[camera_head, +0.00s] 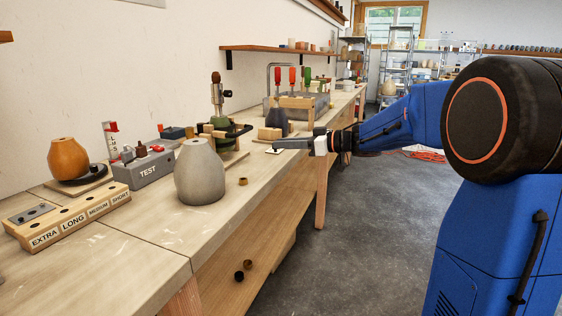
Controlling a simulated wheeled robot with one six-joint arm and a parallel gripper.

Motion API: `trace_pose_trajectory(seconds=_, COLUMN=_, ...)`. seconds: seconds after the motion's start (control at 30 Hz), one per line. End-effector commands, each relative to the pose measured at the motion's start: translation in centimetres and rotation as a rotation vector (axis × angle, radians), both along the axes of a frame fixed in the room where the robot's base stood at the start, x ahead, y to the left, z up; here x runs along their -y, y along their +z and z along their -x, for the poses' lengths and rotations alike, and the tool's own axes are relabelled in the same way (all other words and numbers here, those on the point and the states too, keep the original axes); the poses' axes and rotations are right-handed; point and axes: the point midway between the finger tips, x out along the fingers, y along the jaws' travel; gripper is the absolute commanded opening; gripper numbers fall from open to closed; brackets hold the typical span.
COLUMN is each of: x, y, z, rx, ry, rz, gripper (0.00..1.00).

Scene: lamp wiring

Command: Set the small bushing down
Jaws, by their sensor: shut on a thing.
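My gripper (277,146) reaches in from the right over the workbench, low above a small white card (268,152) with a dark mark on it. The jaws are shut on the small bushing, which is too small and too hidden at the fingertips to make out. I cannot tell whether it touches the card. A brown ring-like piece (243,181) lies apart on the bench near the front edge, beside the grey vase-shaped lamp body (200,172).
A dark lamp body (276,119) and wooden blocks (270,133) stand just behind my gripper. A drill-like stand (217,95), a grey TEST box (144,168), a labelled wooden rack (70,219) and an orange lamp body (68,158) are farther left. The front bench surface is largely clear.

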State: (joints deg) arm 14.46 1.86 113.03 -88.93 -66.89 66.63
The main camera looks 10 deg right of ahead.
Motion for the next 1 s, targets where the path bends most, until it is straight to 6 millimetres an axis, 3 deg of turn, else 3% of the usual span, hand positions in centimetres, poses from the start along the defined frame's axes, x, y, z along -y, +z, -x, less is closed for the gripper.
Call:
trace_pose_trajectory(seconds=0.5, x=0.0, y=-5.0, z=0.0, rx=-0.001, ry=0.001, rz=0.001, gripper=0.00)
trace_pose_trajectory(seconds=0.9, x=0.0, y=-5.5, z=0.0, rx=0.002, ry=0.000, rz=0.001, gripper=0.00)
trace_pose_trajectory(seconds=0.93, x=0.0, y=-5.5, z=0.0, rx=0.002, ry=0.000, rz=0.001, gripper=0.22)
trace_pose_trajectory(seconds=1.0, x=0.0, y=-5.5, z=0.0, rx=0.002, ry=0.000, rz=0.001, gripper=0.34)
